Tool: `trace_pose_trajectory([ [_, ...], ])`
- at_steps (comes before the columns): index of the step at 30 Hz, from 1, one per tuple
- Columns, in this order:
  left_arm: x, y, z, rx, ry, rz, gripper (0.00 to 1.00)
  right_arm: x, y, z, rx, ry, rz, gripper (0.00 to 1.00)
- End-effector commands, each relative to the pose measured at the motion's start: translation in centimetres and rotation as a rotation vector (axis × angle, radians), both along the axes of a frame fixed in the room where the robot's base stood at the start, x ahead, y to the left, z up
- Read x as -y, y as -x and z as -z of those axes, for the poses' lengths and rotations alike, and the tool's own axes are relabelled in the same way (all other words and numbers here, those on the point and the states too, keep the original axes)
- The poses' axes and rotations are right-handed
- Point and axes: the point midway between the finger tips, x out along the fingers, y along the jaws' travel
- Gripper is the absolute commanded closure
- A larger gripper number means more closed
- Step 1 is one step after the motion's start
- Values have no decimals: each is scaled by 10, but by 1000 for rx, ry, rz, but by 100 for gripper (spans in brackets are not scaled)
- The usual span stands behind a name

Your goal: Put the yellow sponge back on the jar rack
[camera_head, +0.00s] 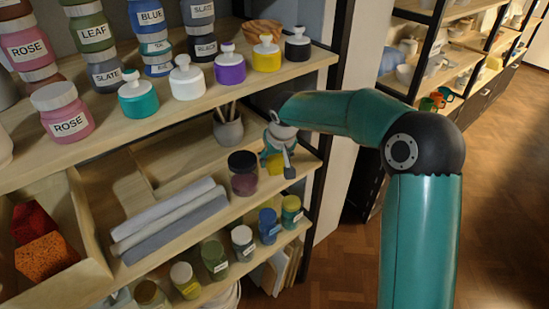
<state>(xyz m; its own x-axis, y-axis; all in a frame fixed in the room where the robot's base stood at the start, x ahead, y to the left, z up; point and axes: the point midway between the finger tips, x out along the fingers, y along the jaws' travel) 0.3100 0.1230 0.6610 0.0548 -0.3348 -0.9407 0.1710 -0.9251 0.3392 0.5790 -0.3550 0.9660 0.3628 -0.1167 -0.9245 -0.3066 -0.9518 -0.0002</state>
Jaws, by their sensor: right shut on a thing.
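My right gripper (281,160) is over the right end of the rack's middle shelf, pointing down. It is shut on the yellow sponge (274,165), which is partly hidden behind the fingers. The sponge is close to the shelf board and just right of a dark-lidded purple jar (244,178). I cannot tell whether it touches the board. The jar rack (320,63) fills the left and middle of the view, with labelled jars on its upper shelf. My left gripper is not in view.
A grey cup with brushes (228,131) stands behind the gripper. Grey rolls (170,224) lie left of the purple jar. A wooden bin (88,245) holds red and orange blocks. Small jars, including a blue one (268,226), stand on the shelf below. Wooden floor is clear at right.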

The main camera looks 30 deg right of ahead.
Motion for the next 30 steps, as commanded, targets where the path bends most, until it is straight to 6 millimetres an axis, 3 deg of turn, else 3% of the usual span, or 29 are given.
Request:
trace_pose_trajectory([
  [7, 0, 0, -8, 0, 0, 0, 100, 5, -17, -1, -1, 0, 0, 76],
  [15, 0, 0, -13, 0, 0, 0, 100, 5, -15, 35, -2, 0, -1, 76],
  [26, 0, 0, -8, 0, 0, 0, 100, 5, -15, 39, 0, 0, 0, 76],
  [27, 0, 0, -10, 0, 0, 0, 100, 5, -15, 37, 0, 0, 0, 37],
  [30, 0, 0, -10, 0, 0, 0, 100, 5, -15, 37, 0, 0, 0, 33],
])
